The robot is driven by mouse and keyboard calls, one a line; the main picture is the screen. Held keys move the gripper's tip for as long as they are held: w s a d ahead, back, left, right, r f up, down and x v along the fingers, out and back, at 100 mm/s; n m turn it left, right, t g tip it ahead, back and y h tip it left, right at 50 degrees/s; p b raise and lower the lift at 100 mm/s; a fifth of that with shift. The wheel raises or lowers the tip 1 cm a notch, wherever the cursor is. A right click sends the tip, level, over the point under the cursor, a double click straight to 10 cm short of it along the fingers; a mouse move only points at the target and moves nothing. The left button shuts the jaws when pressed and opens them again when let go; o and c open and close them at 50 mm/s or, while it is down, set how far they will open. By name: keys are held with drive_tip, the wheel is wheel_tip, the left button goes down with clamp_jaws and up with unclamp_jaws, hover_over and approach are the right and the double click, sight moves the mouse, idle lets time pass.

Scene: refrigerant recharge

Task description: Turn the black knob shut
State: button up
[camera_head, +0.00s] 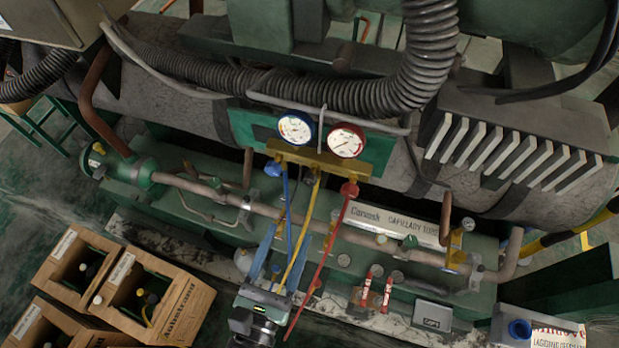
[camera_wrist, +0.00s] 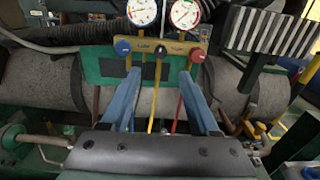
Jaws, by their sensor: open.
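The black knob (camera_wrist: 160,49) sits in the middle of the brass manifold bar (camera_wrist: 175,43), between the blue knob (camera_wrist: 122,47) and the red knob (camera_wrist: 197,56). In the head view the manifold bar (camera_head: 325,160) carries the blue knob (camera_head: 273,168) and the red knob (camera_head: 349,188); the black knob is hard to make out there. My gripper (camera_wrist: 160,75) has its two blue fingers spread and pointing toward the manifold. In the wrist view the black knob lies between and beyond the fingertips, apparently untouched. My gripper (camera_head: 289,232) shows below the manifold in the head view, empty.
A yellow hose (camera_head: 303,235) and a red hose (camera_head: 320,260) hang close to my fingers. Pipes cross behind.

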sight(309, 184)
drive_tip(key=p+x, duration=0.2)
drive_tip(key=x, duration=1)
drive_tip(key=shift+w+d, duration=0.15)
drive_tip(key=shift+w, duration=0.15)
clamp_jaws()
